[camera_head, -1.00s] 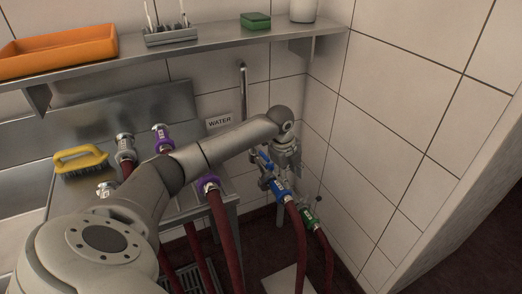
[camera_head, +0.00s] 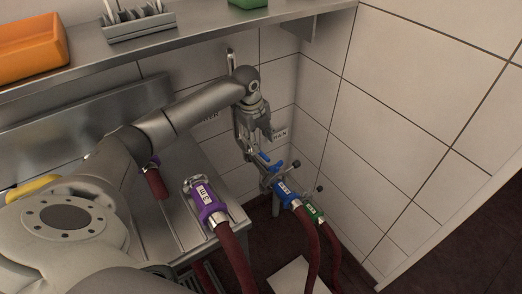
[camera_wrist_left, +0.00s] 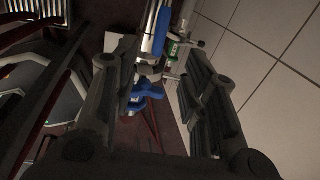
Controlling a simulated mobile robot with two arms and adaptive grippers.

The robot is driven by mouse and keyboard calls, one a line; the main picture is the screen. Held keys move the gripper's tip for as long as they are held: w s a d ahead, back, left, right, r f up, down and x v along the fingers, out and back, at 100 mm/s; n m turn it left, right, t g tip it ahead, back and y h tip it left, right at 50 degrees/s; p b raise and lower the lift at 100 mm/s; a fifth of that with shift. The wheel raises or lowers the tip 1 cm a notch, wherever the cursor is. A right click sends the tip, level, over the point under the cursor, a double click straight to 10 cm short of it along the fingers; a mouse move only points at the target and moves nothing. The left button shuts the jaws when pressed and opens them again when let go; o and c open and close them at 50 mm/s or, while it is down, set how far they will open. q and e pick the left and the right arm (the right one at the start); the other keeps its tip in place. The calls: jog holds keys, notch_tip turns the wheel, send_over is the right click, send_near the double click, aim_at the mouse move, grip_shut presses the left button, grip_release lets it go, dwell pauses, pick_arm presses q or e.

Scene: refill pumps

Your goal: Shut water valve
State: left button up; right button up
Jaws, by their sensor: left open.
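The blue valve handle (camera_head: 271,161) is on the pipework by the corner, just above the blue hose coupling (camera_head: 284,191). My left gripper (camera_head: 257,148) is open and points down close above the handle. In the left wrist view the blue handle (camera_wrist_left: 149,90) shows in the gap between the fingers (camera_wrist_left: 160,75), nearer the left finger. I cannot tell whether a finger touches it. The blue coupling (camera_wrist_left: 157,38) shows beyond the fingertips. Part of the valve body is hidden behind my gripper. My right gripper is not in view.
A green coupling (camera_head: 313,212) is right of the blue one. A purple coupling (camera_head: 204,200) with a red hose stands at the counter's edge. A steel shelf (camera_head: 190,43) runs above my arm. The tiled wall (camera_head: 400,120) is close on the right.

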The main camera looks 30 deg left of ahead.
aim_at(264, 155)
pick_arm(q)
jog(key=f, duration=0.3)
jog(key=shift+w+d+f, duration=0.1)
jog(key=shift+w+f, duration=0.2)
jog(key=shift+f, duration=0.1)
jog(key=f, duration=0.2)
jog(key=w+f, duration=0.1)
jog(key=f, duration=0.1)
jog(key=shift+f, duration=0.4)
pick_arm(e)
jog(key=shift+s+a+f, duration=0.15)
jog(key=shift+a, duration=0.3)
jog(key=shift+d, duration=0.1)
pick_arm(q)
jog(key=shift+c, duration=0.9)
grip_shut()
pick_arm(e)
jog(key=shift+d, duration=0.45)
